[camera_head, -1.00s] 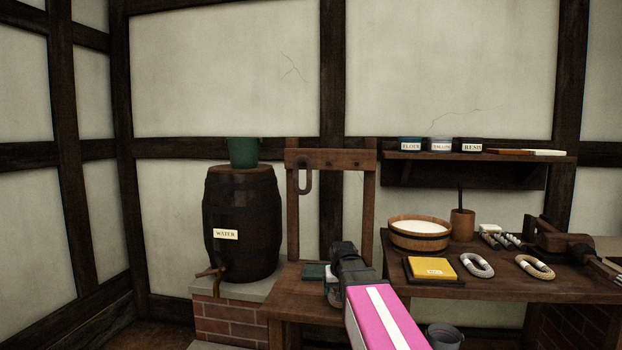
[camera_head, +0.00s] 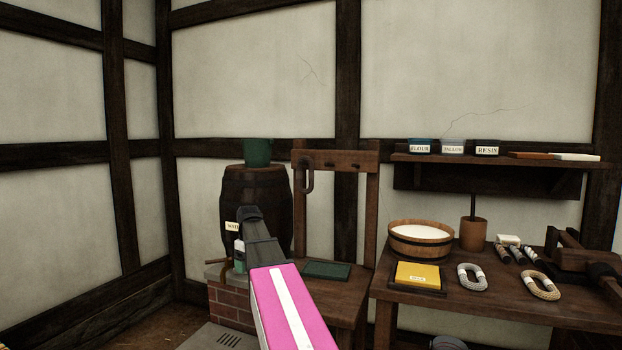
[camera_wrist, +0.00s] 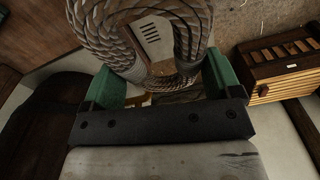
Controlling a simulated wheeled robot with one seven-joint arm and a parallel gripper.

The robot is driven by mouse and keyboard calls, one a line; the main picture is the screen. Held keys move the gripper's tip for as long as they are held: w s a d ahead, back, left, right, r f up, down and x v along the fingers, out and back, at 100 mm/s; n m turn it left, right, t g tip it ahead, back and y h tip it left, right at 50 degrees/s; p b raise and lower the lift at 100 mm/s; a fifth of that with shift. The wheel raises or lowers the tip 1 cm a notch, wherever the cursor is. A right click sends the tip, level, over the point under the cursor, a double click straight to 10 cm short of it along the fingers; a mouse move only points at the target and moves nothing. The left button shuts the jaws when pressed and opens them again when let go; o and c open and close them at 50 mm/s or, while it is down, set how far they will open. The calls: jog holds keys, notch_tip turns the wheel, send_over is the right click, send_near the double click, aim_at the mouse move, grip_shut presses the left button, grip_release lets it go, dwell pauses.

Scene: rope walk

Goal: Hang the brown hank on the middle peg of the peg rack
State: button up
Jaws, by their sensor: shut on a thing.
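The hank (camera_wrist: 160,35), a thick grey-brown rope loop, is between the green fingers of my gripper (camera_wrist: 165,80) in the wrist view. My gripper is shut on it. In the head view my gripper (camera_head: 240,248) is in front of the barrel, left of and nearer than the peg rack, and the held hank is hidden by my arm. The peg rack (camera_head: 365,163) is a wooden frame with a top board at the wall. Its middle peg (camera_head: 328,166) looks bare. A dark looped hank (camera_head: 307,180) hangs on its left peg.
A water barrel (camera_head: 275,190) stands left of the rack on brick. A low bench with a green pad (camera_head: 326,270) is before the rack. The right workbench (camera_head: 500,308) holds a tub (camera_head: 420,243), a grey hank (camera_head: 472,278) and a tan hank (camera_head: 540,285). A slatted box (camera_wrist: 283,68) shows in the wrist view.

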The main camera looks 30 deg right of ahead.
jog(key=s+d+r+n+t+h, duration=0.1)
jog(key=d+r+n+h, duration=0.6)
jog(key=d+r, duration=0.7)
jog(key=s+d+r+n+t+h, duration=0.15)
jog(key=d+r+n+h, duration=0.55)
jog(key=d+r, duration=0.7)
jog(key=w+d, duration=0.7)
jog(key=shift+w, duration=0.4)
jog(key=shift+f, duration=0.1)
dwell(0.6)
